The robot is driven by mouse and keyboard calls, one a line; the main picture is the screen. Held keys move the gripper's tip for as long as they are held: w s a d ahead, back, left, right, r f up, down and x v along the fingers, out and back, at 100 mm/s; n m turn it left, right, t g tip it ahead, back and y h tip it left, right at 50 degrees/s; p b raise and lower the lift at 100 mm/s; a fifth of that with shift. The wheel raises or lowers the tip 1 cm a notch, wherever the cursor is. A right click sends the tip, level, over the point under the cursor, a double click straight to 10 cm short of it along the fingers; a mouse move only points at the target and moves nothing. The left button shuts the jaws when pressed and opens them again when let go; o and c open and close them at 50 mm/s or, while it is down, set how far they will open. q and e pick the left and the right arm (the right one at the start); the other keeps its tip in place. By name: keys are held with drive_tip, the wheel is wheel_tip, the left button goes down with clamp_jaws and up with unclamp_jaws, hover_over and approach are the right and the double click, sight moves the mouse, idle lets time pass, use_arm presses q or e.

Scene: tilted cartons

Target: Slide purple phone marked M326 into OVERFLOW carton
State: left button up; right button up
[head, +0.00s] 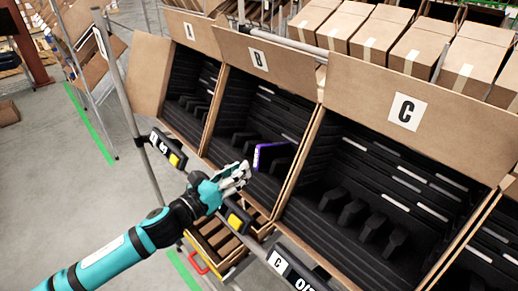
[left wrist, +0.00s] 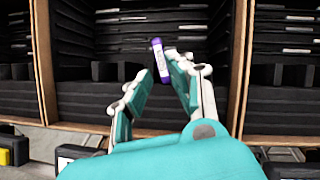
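The purple phone (head: 270,155) is at the mouth of the carton marked B (head: 228,95), upright and tilted, among the black dividers. In the left wrist view the phone (left wrist: 159,60) shows narrow edge-on with a white label too small to read. My left gripper (head: 240,175) is just in front of carton B. In the left wrist view my left gripper (left wrist: 158,74) has its fingers apart, with the phone at the right fingertip and a gap on the left side; contact is unclear. The word OVERFLOW is not fully readable; a tag (head: 290,268) marked C has text starting with O, cut off. My right gripper is not in view.
Carton C (head: 410,80) stands right of B, with black dividers and several pale-edged slabs inside. Carton A (head: 190,35) stands left. A rail with dark yellow-buttoned units (head: 168,150) runs along the front. Closed boxes (head: 415,50) line the back.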

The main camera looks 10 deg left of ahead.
sight(257, 150)
use_arm(q)
drive_tip(key=p+x, duration=0.2)
drive_tip(key=x, duration=0.7)
clamp_jaws()
drive_tip(key=shift+s+a+r+p, duration=0.15)
drive_tip(key=shift+p, duration=0.15)
drive_tip(key=shift+s+a+r+p, duration=0.55)
drive_tip(key=shift+s+r+p, duration=0.15)
drive_tip(key=shift+s+p, duration=0.1)
drive_tip(key=s+a+r+p, duration=0.4)
drive_tip(key=s+a+r, duration=0.2)
drive_tip(key=s, duration=0.3)
drive_tip(key=shift+s+a+r, duration=0.15)
drive_tip(key=shift+s+r, duration=0.2)
idle(0.8)
